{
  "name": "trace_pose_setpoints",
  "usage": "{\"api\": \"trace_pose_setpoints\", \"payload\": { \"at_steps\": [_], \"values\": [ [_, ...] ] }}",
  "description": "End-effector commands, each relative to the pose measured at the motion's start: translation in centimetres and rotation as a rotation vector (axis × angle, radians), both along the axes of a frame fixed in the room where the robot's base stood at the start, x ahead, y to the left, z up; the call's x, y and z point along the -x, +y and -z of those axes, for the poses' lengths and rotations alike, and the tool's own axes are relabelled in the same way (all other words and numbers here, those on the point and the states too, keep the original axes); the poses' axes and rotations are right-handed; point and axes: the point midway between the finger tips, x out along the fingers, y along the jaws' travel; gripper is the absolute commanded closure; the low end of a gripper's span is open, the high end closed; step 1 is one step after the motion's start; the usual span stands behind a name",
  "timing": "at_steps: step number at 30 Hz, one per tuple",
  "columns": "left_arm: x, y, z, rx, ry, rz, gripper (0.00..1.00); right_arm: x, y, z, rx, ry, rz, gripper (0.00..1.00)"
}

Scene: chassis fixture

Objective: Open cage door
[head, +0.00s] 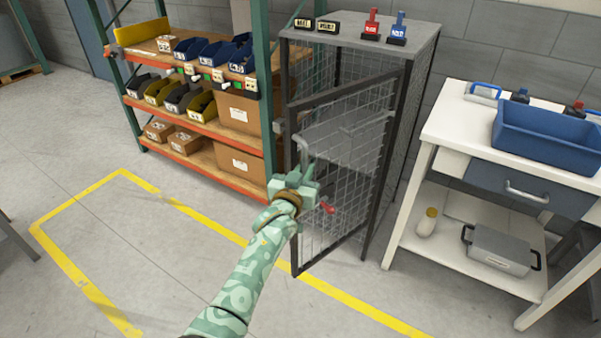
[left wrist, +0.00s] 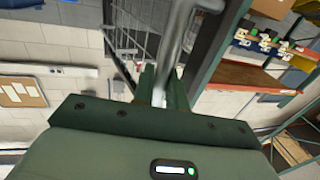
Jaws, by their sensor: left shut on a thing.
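The wire-mesh cage (head: 424,62) has a dark frame and a grey top. Its mesh door (head: 345,190) stands ajar, swung out from the cage front with its free edge on the left. My left gripper (head: 303,172) is at the door's free edge, shut on the grey bar handle (head: 303,148). In the left wrist view the handle (left wrist: 177,38) runs between the fingers of the left gripper (left wrist: 163,88). The gripper hides the lower part of the handle. My right gripper is not in view.
Shelving with bins (head: 205,105) stands left of the cage. A white workbench (head: 450,125) with a blue tray (head: 545,145) stands to the right. Floor inside the yellow line (head: 75,275) is clear.

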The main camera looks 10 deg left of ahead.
Motion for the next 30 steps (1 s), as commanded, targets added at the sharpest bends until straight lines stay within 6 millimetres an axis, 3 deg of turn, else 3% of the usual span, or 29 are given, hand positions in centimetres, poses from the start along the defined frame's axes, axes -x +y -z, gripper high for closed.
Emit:
{"api": "trace_pose_setpoints", "payload": {
  "at_steps": [6, 7, 9, 20, 30],
  "values": [
    [-0.1, -0.3, -0.5, 0.005, -0.009, 0.005, 1.00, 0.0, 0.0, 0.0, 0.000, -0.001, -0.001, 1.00],
    [-0.1, -0.3, -0.5, 0.005, -0.009, 0.005, 0.80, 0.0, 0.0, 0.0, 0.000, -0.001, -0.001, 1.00],
    [-0.1, -0.3, -0.5, 0.005, -0.008, 0.005, 0.66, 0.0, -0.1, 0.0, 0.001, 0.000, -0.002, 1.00],
    [0.7, 0.0, -0.4, 0.002, -0.005, 0.002, 0.66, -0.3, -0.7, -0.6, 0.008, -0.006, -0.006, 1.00],
    [8.0, 1.3, -0.7, 0.003, -0.007, 0.004, 0.66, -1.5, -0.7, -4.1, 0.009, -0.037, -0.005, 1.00]
  ]
}}
